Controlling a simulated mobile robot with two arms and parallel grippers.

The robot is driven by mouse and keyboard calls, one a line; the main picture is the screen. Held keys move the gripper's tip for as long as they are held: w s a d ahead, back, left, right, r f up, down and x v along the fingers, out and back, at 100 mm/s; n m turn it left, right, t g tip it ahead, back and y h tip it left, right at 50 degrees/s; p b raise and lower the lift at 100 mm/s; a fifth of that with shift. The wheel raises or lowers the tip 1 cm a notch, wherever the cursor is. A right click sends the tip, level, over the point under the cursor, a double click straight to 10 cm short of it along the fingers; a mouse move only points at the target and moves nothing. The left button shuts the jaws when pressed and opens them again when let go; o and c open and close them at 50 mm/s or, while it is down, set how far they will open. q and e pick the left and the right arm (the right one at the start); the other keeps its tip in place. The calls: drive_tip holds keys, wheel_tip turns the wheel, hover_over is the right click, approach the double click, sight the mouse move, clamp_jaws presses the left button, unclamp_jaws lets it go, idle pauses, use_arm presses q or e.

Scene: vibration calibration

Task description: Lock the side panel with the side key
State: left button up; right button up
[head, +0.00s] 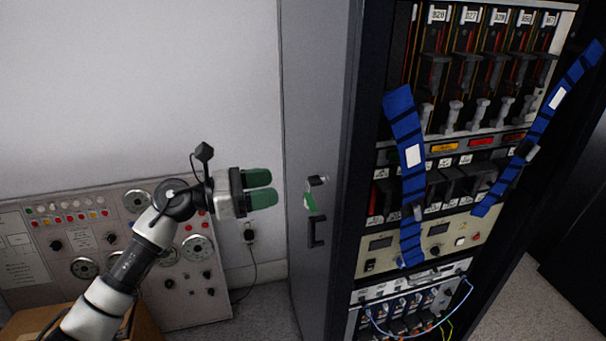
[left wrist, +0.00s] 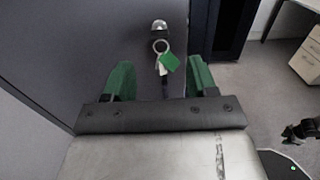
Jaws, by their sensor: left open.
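The grey side panel (head: 318,120) forms the left side of a tall rack and stands closed flush. The side key (head: 318,180) sits at a lock on it, with a green tag (head: 309,201) hanging below. In the left wrist view the silver lock (left wrist: 159,26), a key ring (left wrist: 161,46) and the green tag (left wrist: 170,62) show between my fingers. I cannot tell whether the lock is turned. My left gripper (head: 275,189), with green fingers, is open and empty, pointing at the key from the left, apart from it.
A black handle (head: 317,231) sticks out below the key. The rack's open front holds modules, with blue straps (head: 411,150) hanging across it. A control panel (head: 110,250) leans against the wall at left, behind my left arm. A cardboard box (head: 145,325) stands below the arm.

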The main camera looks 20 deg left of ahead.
sight(309, 180)
use_arm(q)
drive_tip(key=p+x, duration=0.2)
drive_tip(key=x, duration=0.5)
drive_tip(key=shift+w+d+r+p, duration=0.1)
drive_tip(key=shift+w+d+p, duration=0.2)
drive_tip(key=shift+p, duration=0.05)
drive_tip(key=shift+w+d, duration=0.25)
drive_tip(key=shift+d, duration=0.2)
use_arm(e)
wheel_tip(309, 180, up, 3)
drive_tip(key=shift+r, duration=0.2)
use_arm(q)
drive_tip(key=c, duration=0.9)
use_arm(e)
drive_tip(key=shift+s+d, duration=0.1)
drive_tip(key=shift+s, duration=0.1)
